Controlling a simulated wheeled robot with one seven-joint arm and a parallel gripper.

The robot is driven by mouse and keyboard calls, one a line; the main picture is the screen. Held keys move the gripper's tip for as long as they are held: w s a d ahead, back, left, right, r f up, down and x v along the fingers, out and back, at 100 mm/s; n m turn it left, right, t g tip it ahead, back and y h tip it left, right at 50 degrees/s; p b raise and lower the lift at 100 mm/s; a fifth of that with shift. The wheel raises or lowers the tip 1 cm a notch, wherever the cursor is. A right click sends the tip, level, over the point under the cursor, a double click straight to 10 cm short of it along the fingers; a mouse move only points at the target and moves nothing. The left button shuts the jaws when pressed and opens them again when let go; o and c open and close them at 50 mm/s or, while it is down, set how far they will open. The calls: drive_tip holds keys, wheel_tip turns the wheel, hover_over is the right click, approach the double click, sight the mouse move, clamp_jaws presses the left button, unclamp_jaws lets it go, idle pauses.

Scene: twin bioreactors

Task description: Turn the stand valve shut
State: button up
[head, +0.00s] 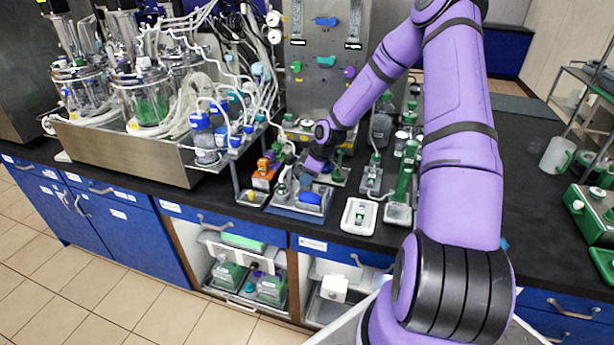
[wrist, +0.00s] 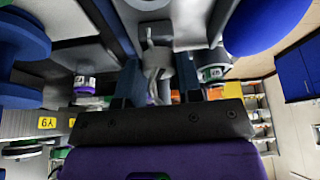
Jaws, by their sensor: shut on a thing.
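My gripper (head: 298,178) reaches down among small bottles near the front of the dark bench. In the wrist view its two dark fingers (wrist: 158,85) stand on either side of a grey, narrow-stemmed part, which I take for the stand valve (wrist: 155,62). The gripper is shut on it. The fingers and arm hide much of the valve in the head view, so its handle angle cannot be told. A blue rounded thing (head: 309,197) lies on a blue-grey tray (head: 292,210) just below the gripper; a large blue shape (wrist: 262,22) also shows at the wrist view's upper right.
Orange-capped bottles (head: 264,173) stand left of the gripper. A white tray (head: 359,216) and green-capped bottles (head: 405,170) stand to the right. The glass bioreactors (head: 140,95) with many tubes stand on a metal tray (head: 130,150) at left. A steel panel (head: 322,60) rises behind.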

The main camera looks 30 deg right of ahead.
drive_tip(key=m+h, duration=0.1)
drive_tip(key=m, duration=0.2)
drive_tip(key=shift+m+t, duration=0.4)
drive_tip(key=m+h, duration=0.1)
drive_tip(key=m, duration=0.2)
drive_tip(key=shift+a+m+h, duration=0.15)
drive_tip(key=shift+m+h, duration=0.15)
drive_tip(key=shift+h, duration=0.1)
drive_tip(key=m, duration=0.2)
drive_tip(key=m+h, duration=0.1)
drive_tip(key=m, duration=0.1)
drive_tip(key=shift+a+h, duration=0.1)
drive_tip(key=shift+h, duration=0.2)
drive_tip(key=shift+m+h, duration=0.4)
drive_tip(key=shift+m, duration=1.3)
drive_tip(key=o, duration=0.9)
drive_tip(key=shift+r, duration=0.1)
drive_tip(key=v, duration=1)
drive_tip(key=shift+a+r, duration=0.2)
drive_tip(key=shift+r, duration=0.1)
